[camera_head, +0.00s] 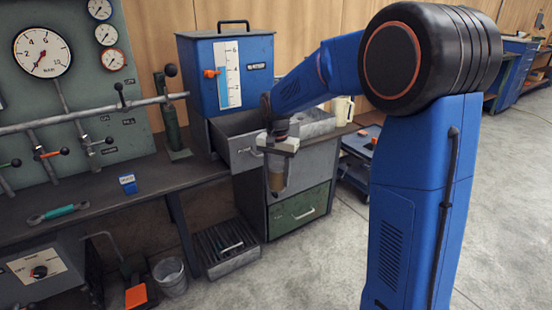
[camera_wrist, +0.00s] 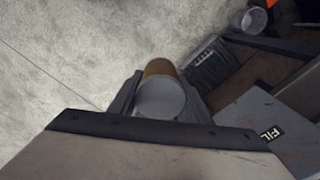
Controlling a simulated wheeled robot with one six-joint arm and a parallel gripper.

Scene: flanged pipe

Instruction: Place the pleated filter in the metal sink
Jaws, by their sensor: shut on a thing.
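My gripper (camera_head: 278,172) points down and is shut on the pleated filter (camera_head: 276,181), a short brownish cylinder. In the wrist view, the filter (camera_wrist: 160,97) shows a pale grey round end and a brown side between the two dark fingers of my gripper (camera_wrist: 161,103). The metal sink (camera_head: 240,150) appears to be the grey open basin at the top of the cabinet, below the blue tank. In the head view, my gripper and the filter overlap the front of the cabinet, and the filter appears lower than the sink's rim. Part of the sink is hidden behind my arm.
A blue tank (camera_head: 229,72) with a level gauge stands behind the sink. A green drawer (camera_head: 299,212) is below it. A dark slatted tray (camera_head: 226,247) and a bucket (camera_head: 170,275) are on the floor. A workbench (camera_head: 100,195) extends left. The floor at right is mostly clear.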

